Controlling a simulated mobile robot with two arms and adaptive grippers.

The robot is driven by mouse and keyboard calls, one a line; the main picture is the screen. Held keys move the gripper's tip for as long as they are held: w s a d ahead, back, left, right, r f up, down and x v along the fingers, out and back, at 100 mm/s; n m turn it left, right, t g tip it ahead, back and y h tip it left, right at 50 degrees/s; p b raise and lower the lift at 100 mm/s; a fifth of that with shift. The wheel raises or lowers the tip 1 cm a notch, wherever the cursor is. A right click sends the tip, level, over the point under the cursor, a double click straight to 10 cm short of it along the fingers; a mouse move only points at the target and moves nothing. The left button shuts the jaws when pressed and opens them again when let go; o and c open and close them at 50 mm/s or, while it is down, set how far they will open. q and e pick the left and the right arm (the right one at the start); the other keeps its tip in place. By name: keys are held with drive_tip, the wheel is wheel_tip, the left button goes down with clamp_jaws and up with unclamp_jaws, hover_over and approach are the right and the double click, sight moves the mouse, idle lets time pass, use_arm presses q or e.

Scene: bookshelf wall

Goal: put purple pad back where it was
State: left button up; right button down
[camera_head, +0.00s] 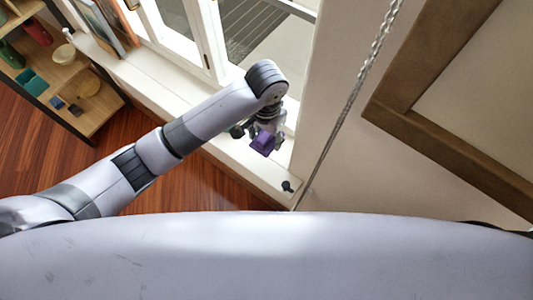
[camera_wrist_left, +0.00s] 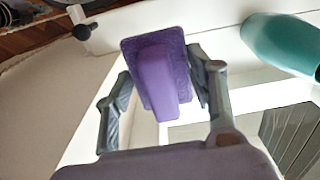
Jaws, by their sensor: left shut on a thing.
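The purple pad (camera_head: 264,144) is in my left gripper (camera_head: 264,130), held over the white window sill at the middle of the head view. In the left wrist view the purple pad (camera_wrist_left: 157,75) is a square plate with a raised block on it. The two fingers of my left gripper (camera_wrist_left: 157,90) are shut on it from both sides. I cannot tell whether the pad touches the sill. My right gripper is not in view.
The white window sill (camera_head: 266,180) carries a small black knob (camera_head: 288,186). A teal object (camera_wrist_left: 283,44) stands near the pad in the left wrist view. A wooden shelf (camera_head: 104,103) with small items stands at left. A chain (camera_head: 358,88) hangs by the wall at right.

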sight(266, 148)
use_arm(q)
wheel_tip(266, 148, down, 7)
drive_tip(key=shift+f, duration=0.1)
drive_tip(key=shift+f+b, duration=0.5)
drive_tip(key=shift+f, duration=1.8)
drive_tip(key=o, duration=1.2)
drive_tip(key=shift+f, duration=0.1)
wheel_tip(266, 148, up, 12)
drive_tip(key=shift+r+p, duration=0.15)
drive_tip(key=shift+p, duration=0.45)
